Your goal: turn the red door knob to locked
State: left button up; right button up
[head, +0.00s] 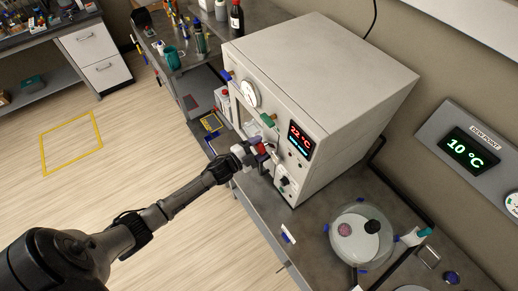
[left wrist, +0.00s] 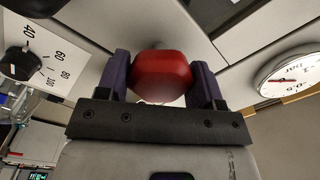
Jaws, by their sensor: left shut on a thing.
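The red door knob (left wrist: 161,75) sits between the two purple fingers of my left gripper (left wrist: 160,82) in the left wrist view. The fingers are shut on it from both sides. In the head view my left gripper (head: 258,150) reaches the front of the grey box-shaped oven (head: 320,65), and the knob is mostly hidden there by the gripper. The knob's lock marking cannot be seen. My right gripper is not in view.
The oven front carries a red display (head: 300,138), a round gauge (head: 250,94) and a black dial (head: 284,181), close to the gripper. A glass dish (head: 360,236) stands on the bench at right. Bottles (head: 237,17) stand behind. The floor at left is clear.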

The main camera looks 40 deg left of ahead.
pick_arm(q)
jog(key=m+b, duration=0.1)
jog(key=m, duration=0.3)
jog(key=shift+f, duration=0.1)
jog(key=m+b, duration=0.2)
jog(key=m, duration=0.1)
jog(key=shift+m, duration=1)
jog(key=o, duration=1)
